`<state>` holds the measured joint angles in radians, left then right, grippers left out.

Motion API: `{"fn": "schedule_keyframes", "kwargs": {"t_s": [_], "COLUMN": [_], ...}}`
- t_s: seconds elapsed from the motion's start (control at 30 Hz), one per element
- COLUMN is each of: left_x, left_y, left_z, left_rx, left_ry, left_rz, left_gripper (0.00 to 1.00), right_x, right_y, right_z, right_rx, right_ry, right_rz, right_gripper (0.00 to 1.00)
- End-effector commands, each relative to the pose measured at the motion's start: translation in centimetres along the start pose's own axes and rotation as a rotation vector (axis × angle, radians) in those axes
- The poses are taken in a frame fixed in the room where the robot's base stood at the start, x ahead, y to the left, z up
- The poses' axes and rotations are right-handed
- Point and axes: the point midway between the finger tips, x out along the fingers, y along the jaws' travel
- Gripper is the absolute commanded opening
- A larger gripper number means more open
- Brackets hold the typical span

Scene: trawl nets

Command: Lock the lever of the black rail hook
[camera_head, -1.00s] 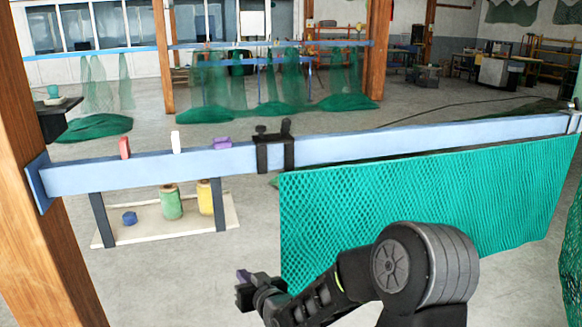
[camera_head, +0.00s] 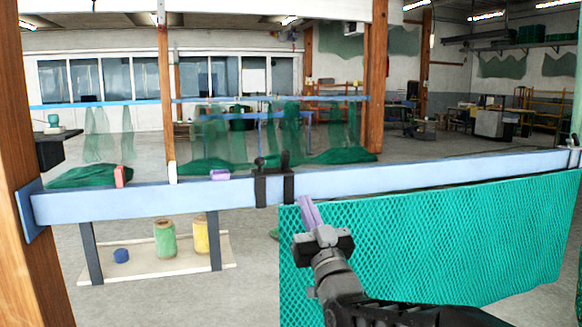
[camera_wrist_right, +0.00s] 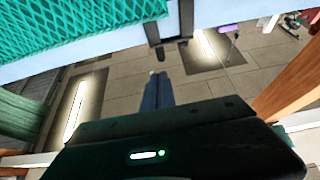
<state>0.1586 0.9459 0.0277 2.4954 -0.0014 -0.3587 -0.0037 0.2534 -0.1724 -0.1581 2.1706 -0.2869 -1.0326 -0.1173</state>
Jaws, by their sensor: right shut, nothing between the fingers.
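The black rail hook (camera_head: 273,188) is clamped around the blue rail, left of the green net. An upright black piece that looks like its lever (camera_head: 285,159) rises above the rail on its right side, and a small knob stands at its left. My right gripper (camera_head: 306,203) is shut and empty, its purplish fingers pointing up just right of the hook. They look apart from it. The right wrist view shows the shut fingers (camera_wrist_right: 158,91) pointing toward the dark hook (camera_wrist_right: 170,18) at the rail. My left gripper is out of view.
The blue rail (camera_head: 120,204) carries a red block (camera_head: 122,176), a white block (camera_head: 172,172) and a purple block (camera_head: 219,175) left of the hook. The green net (camera_head: 450,235) hangs at right. Below stand a green spool (camera_head: 165,238), a yellow spool (camera_head: 201,233) and a blue piece (camera_head: 121,256).

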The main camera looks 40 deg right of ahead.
Motion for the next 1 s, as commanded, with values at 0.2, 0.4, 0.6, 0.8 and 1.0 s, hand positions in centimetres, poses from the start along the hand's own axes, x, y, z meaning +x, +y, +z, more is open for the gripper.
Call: {"fn": "schedule_keyframes", "kwargs": {"t_s": [0.2,0.4,0.6,0.8,1.0], "left_x": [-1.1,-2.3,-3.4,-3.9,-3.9], "left_y": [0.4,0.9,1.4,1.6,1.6], "left_z": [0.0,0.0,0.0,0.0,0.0], "left_rx": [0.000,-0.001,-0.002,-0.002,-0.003], "left_ry": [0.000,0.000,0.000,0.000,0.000], "left_rz": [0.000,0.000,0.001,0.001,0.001], "left_gripper": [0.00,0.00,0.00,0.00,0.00], "right_x": [3.3,7.5,11.0,12.8,13.1], "right_y": [-0.1,-0.1,-0.1,-0.1,-0.1], "right_z": [-0.2,-0.2,-0.1,-0.1,0.1], "right_rx": [0.000,0.001,0.001,0.000,0.001], "right_ry": [0.000,-0.001,-0.002,-0.001,-0.001], "right_rz": [-0.001,-0.001,-0.001,0.000,-0.001], "right_gripper": [0.00,0.00,0.00,0.00,0.00]}}
